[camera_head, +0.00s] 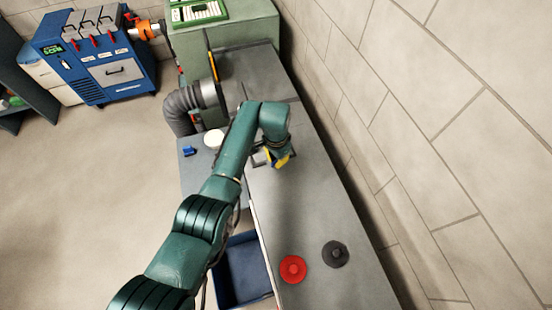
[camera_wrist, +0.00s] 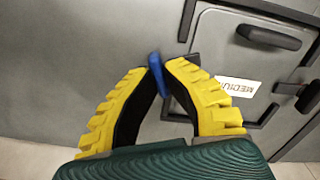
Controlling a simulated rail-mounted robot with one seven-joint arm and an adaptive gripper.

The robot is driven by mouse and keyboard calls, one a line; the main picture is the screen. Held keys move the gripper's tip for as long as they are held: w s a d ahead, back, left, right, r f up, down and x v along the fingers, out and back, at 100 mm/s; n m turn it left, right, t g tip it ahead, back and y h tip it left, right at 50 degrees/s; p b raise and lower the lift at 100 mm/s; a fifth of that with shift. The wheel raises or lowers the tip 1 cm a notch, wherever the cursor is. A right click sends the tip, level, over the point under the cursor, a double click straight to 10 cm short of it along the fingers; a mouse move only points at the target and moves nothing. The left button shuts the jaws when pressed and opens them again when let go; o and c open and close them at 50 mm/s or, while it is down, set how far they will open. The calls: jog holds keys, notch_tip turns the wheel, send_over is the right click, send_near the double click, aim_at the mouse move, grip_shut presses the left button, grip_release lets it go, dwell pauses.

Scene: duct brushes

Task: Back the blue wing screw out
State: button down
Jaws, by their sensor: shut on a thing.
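The blue wing screw (camera_wrist: 158,76) shows in the wrist view between the tips of my gripper (camera_wrist: 157,66), whose yellow, black-lined fingers are shut on it. It stands at the left side of a grey hatch with a black frame (camera_wrist: 185,18). Whether its thread still sits in the frame cannot be seen. In the head view my gripper (camera_head: 280,161) is low over the grey duct top, and the screw is hidden there.
The hatch has a black handle (camera_wrist: 269,37), a white "MEDIUM" label (camera_wrist: 238,87) and a black knob (camera_wrist: 309,97) at right. A red disc (camera_head: 292,269) and a dark disc (camera_head: 335,254) lie on the duct (camera_head: 300,215). A small blue item (camera_head: 189,151) lies on a side surface.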

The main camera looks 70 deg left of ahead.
jog(key=n, duration=0.7)
jog(key=shift+f+p, duration=0.1)
jog(key=shift+p, duration=0.3)
jog(key=n, duration=0.8)
jog(key=shift+n, duration=0.3)
jog(key=n, duration=0.3)
jog(key=shift+n, duration=0.3)
jog(key=n, duration=0.3)
jog(key=shift+n, duration=0.3)
jog(key=n, duration=0.3)
jog(key=shift+n, duration=2.3)
